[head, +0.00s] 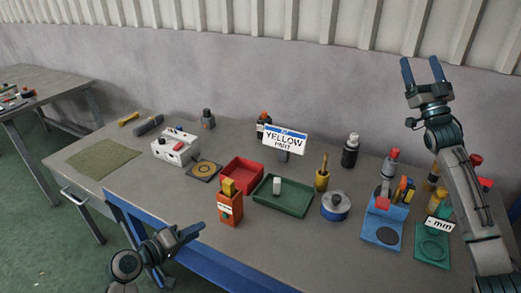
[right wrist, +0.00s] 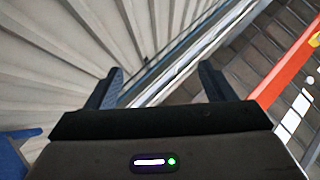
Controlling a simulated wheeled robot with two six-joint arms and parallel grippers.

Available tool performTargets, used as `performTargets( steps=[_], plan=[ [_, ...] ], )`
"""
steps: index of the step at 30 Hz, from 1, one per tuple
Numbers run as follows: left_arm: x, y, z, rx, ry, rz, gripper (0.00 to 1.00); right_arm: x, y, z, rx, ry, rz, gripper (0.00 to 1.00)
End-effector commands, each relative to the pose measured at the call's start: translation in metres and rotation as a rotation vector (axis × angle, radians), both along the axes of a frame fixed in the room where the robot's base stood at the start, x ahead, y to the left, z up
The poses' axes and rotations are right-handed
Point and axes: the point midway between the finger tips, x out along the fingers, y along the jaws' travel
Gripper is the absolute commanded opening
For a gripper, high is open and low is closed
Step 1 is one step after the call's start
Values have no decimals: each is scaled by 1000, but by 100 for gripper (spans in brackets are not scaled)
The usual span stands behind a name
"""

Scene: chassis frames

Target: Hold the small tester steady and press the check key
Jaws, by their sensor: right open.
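A small white box (head: 175,147) with red and dark keys on top stands at the left-middle of the table; it looks like the tester. Its key markings are too small to read. My left gripper (head: 181,249) is low at the table's front edge, nearer than the box and apart from it. Its jaw opening is unclear. My right gripper (head: 421,63) is raised high at the right, open and empty, far from the box. Its two fingers show in the right wrist view (right wrist: 160,82) with nothing between them.
A blue stand (head: 383,231) is at the right. A green mat (head: 104,157) lies left of the box. A "YELLOW PART" sign (head: 285,139) stands behind.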

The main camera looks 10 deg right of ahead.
Motion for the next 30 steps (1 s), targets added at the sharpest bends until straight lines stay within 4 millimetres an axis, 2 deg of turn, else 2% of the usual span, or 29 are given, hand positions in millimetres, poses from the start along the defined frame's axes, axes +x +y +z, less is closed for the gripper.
performTargets(
  steps=[1,8,17,24,30],
  plan=[
    [0,0,0,0,0,0,36,2,18,-15,-88,-13,-52,76],
    [0,0,0,0,0,0,36,3,102,-76,-556,-117,-314,76],
    [0,0,0,0,0,0,36,-8,218,-161,-1156,-330,-607,76],
    [0,0,0,0,0,0,36,-24,309,-233,-1608,-581,-792,76],
    [0,0,0,0,0,0,36,-42,378,-294,-1944,-849,-900,76]
  ],
)
